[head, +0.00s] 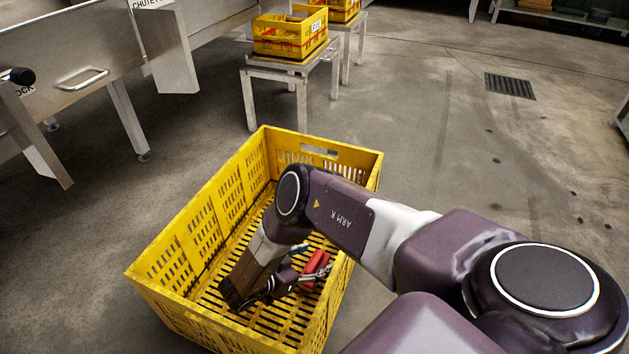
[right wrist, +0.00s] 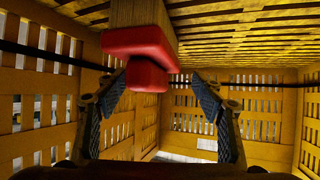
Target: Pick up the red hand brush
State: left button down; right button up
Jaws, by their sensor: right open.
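The red hand brush (head: 316,266) lies inside the yellow crate (head: 205,215), near its right wall; part of it is hidden by my gripper. In the right wrist view the red part of the brush (right wrist: 138,46) shows close up, with a wood-coloured block behind it. My right gripper (head: 303,274) is down in the crate beside the brush. In the wrist view its two fingers (right wrist: 162,88) are spread apart with nothing clasped. The red part is toward the top of that view, closer to the left finger. My left gripper is out of view.
The crate's slotted walls stand close around my right gripper, and its slatted floor (head: 220,315) is mostly bare. Smaller yellow crates (head: 290,36) stand on metal stands behind. Metal machinery (head: 75,90) is at the left.

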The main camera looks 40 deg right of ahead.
jog(key=b+x, duration=0.3)
jog(key=x, duration=0.1)
jog(key=shift+w+a+f, duration=0.1)
jog(key=shift+w, duration=0.05)
jog(key=shift+d+f+b, duration=0.1)
jog(key=shift+d+b, duration=0.3)
jog(key=shift+d, duration=0.1)
jog(key=c, duration=1.5)
